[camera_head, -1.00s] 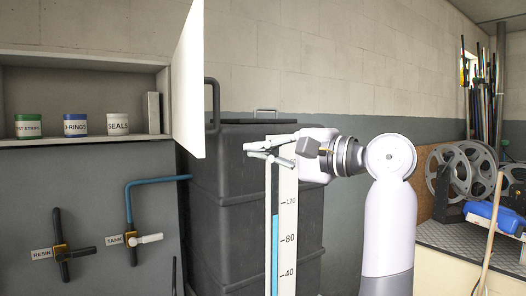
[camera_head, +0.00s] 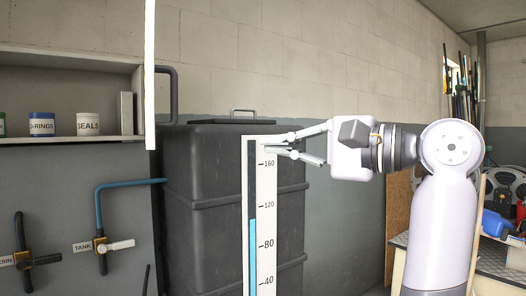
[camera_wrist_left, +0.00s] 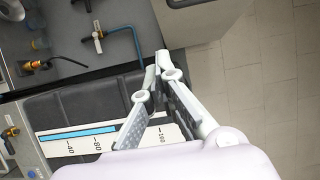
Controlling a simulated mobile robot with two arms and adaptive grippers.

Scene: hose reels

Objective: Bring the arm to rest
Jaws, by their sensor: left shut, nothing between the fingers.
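My left arm (camera_head: 441,215) stands upright at the right of the head view, its wrist level and pointing left. My left gripper (camera_head: 268,144) is shut and empty, its fingertips in front of or beside the top of the white level gauge (camera_head: 265,215); I cannot tell whether they touch it. In the left wrist view the fingers of the gripper (camera_wrist_left: 163,66) meet at the tips, with the gauge (camera_wrist_left: 88,136) lying behind and below them. My right gripper is not in view.
A dark tank (camera_head: 205,220) stands behind the gauge. Below are valves, one labelled TANK (camera_head: 101,246). Hose reels (camera_head: 505,180) and a blue object (camera_head: 496,224) are at far right.

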